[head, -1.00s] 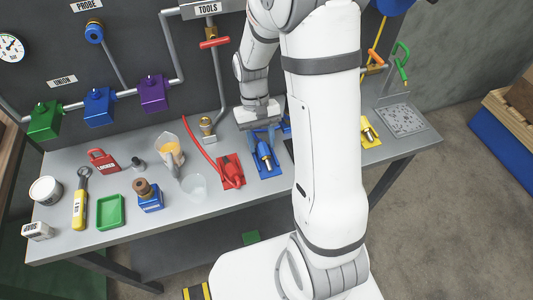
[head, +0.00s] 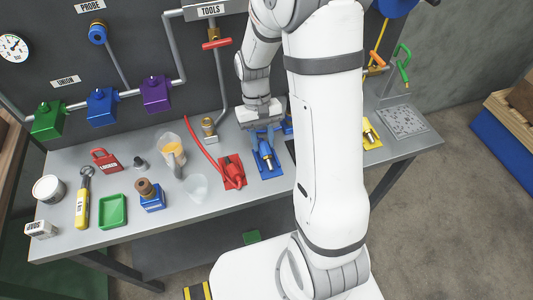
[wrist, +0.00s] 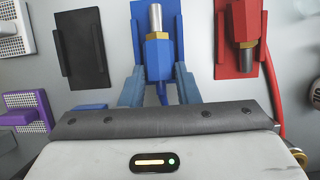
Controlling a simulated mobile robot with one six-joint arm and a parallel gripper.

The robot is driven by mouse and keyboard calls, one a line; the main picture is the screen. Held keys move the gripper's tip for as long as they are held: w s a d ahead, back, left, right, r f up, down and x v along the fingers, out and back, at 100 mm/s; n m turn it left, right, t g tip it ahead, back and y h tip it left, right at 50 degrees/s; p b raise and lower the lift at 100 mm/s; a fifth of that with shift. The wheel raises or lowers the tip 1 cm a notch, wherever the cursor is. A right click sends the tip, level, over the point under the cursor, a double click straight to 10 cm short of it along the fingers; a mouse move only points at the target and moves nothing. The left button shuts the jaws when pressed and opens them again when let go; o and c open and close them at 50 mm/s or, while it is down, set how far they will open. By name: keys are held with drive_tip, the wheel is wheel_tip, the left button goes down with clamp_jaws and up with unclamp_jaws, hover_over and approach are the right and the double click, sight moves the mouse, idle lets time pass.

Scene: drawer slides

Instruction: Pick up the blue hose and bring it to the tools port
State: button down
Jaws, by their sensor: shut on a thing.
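The blue hose has a blue body with a brass collar and silver tip; it lies in its blue holder (head: 270,172) on the bench. In the wrist view the hose (wrist: 158,50) points away from me, between the uprights of the holder (wrist: 178,25). My gripper (head: 264,136) reaches down over the near-wall end of the hose. In the wrist view my gripper's fingers (wrist: 159,84) are shut on the hose from both sides. The tools pipe, under the TOOLS sign (head: 210,10), runs down to a brass port (head: 209,127) on the bench, left of my gripper.
A red hose (head: 232,170) in its red holder lies just left, its tube curving toward the wall. A yellow hose (head: 369,133) is to the right. My arm hides part of the bench.

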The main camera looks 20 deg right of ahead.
sight(263, 143)
drive_tip(key=shift+r, duration=0.45)
drive_tip(key=shift+r+p, duration=2.8)
drive_tip(key=shift+r, duration=0.45)
